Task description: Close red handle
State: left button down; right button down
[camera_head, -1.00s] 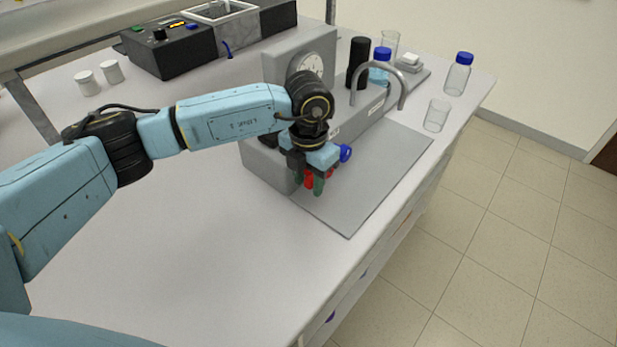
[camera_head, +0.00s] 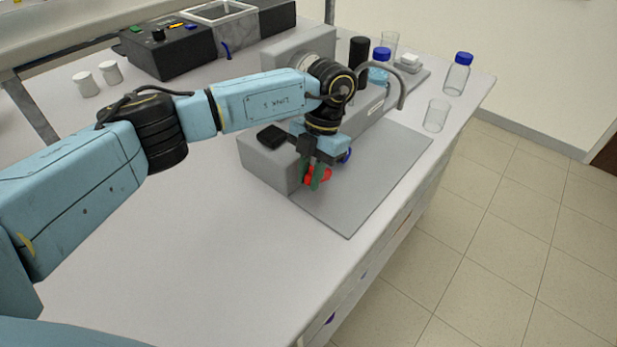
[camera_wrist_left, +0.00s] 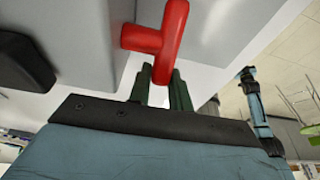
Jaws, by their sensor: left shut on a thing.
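The red handle (camera_head: 325,175) sits on the front of the grey rig, low and near its left end. My left gripper (camera_head: 314,178), with dark green fingers, points down at it and is shut on it. In the left wrist view the red handle (camera_wrist_left: 172,30) is a T-shaped lever, and its lower end is at the fingertips (camera_wrist_left: 160,75). The fingers hide part of the handle in the head view. My right gripper is not in view.
A blue knob (camera_head: 347,156) is just right of my gripper. The grey rig (camera_head: 268,168) has a curved spout (camera_head: 402,90) above a flat grey plate (camera_head: 375,185). Bottles and a glass beaker (camera_head: 436,115) stand behind. The table front left is clear.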

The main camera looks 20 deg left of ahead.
pick_arm(q)
jog(key=shift+w+d+r+g+y+b, duration=0.15)
jog(key=shift+w+r+g+y+b, duration=0.15)
jog(key=shift+g+y+b, duration=0.45)
jog(key=shift+w+r+g, duration=0.1)
jog(key=shift+w+g, duration=0.05)
jog(key=shift+g, duration=0.4)
jog(key=shift+w+d+g+p, duration=0.1)
jog(key=shift+g+p, duration=0.2)
jog(key=c, duration=1.3)
grip_release()
